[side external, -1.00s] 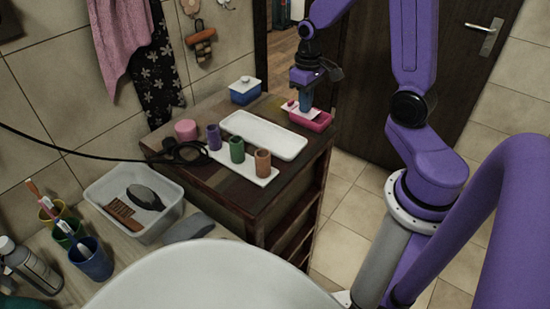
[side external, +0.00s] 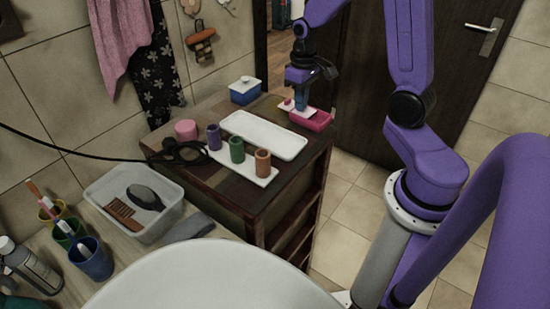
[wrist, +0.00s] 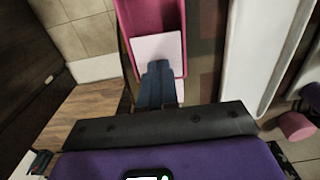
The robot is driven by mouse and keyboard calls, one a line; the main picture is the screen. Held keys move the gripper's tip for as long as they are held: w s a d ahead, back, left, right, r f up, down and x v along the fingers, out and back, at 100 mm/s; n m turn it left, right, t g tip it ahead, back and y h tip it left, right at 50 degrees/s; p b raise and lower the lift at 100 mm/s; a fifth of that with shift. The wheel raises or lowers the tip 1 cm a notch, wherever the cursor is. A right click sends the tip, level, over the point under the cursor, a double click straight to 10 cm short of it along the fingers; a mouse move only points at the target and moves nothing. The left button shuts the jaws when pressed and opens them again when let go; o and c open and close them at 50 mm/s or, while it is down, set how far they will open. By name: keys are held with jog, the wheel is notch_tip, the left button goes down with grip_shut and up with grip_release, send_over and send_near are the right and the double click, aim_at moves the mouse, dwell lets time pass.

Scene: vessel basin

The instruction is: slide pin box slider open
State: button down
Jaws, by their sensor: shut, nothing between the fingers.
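The pin box (side external: 318,123) is a magenta open-topped tray at the far right corner of the cabinet top. Its pale pink slider (side external: 286,104) sits shifted toward the left end, with a small knob on it, and part of the box's interior shows. In the wrist view the box (wrist: 152,14) runs up to the top edge and the slider (wrist: 157,45) covers its nearer part. My gripper (side external: 302,107) points down at the slider, its blue fingers together and empty. In the wrist view the fingertips (wrist: 158,67) overlap the slider's near part; the knob is hidden there.
A white tray (side external: 264,135) lies beside the box. A blue lidded box (side external: 245,91) stands behind, left of my gripper. Three cups (side external: 237,150) on a white strip and a pink round jar (side external: 186,130) stand nearer. The cabinet edge is close on the right.

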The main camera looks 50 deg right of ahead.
jog(key=shift+w, duration=0.2)
jog(key=shift+r, duration=0.1)
jog(key=shift+r, duration=3.4)
jog(key=s+a+n, duration=0.8)
jog(key=s+a, duration=0.5)
jog(key=a, duration=0.2)
jog(key=s+a+n, duration=0.1)
jog(key=s+n, duration=0.3)
jog(key=s, duration=0.4)
jog(key=shift+s+a+f+n, duration=0.2)
jog(key=shift+s+a+n, duration=0.1)
jog(key=shift+s+a, duration=0.1)
